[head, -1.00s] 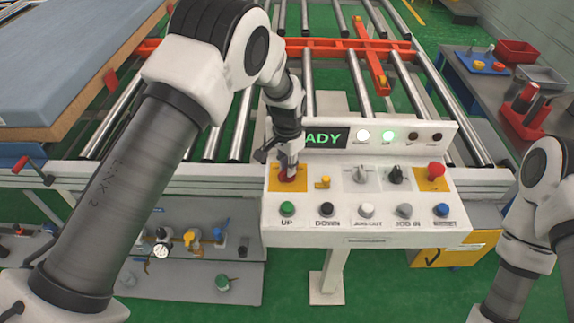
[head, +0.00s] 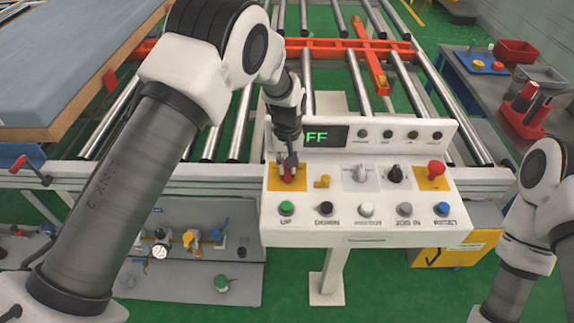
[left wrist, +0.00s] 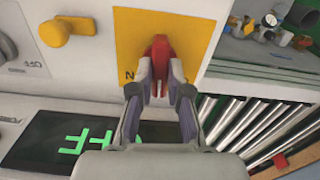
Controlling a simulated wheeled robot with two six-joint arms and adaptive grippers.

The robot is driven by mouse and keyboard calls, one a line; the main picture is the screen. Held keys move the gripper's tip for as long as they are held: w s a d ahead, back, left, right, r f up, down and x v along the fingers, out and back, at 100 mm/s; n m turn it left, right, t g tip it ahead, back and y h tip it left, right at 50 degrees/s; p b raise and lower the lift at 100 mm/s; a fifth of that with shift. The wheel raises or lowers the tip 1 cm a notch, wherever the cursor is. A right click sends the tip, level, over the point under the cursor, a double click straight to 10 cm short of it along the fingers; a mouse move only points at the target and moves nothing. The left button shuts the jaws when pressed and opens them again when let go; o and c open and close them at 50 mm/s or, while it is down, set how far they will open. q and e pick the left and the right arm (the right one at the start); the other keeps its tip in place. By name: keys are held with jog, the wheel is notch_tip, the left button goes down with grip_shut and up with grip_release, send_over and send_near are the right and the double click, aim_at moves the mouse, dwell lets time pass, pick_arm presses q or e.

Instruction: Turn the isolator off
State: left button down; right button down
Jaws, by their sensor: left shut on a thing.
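The isolator is a red rotary handle (head: 288,173) on a yellow plate (head: 273,180) at the left end of the white control panel (head: 330,232). My left gripper (head: 288,165) is shut on the handle from above. In the left wrist view the red handle (left wrist: 160,58) stands between my left fingertips (left wrist: 160,95) on the yellow plate (left wrist: 205,35). The panel display (head: 325,136) reads "FF", its left part hidden by my gripper. The lamps beside it look unlit. My right arm shows at the right edge, but its gripper is outside the picture.
A small yellow knob (head: 322,181), a grey selector (head: 360,174), a black selector (head: 396,174) and a red mushroom button (head: 436,168) share the panel. Push buttons line the front. A roller conveyor lies behind; a blue mattress (head: 70,60) is at the left.

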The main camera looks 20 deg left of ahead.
pick_arm(q)
jog(key=n, duration=0.4)
jog(key=shift+f+n, duration=0.15)
jog(key=shift+n, duration=1.75)
jog(key=shift+b, duration=0.3)
jog(key=c, duration=1.1)
grip_release()
jog(key=shift+f, duration=0.1)
jog(key=shift+w+a, duration=0.15)
jog(key=shift+a, duration=0.05)
jog(key=shift+d+r, duration=0.1)
jog(key=shift+r, duration=0.25)
notch_tip(320, 180, up, 11)
jog(key=shift+r, duration=0.15)
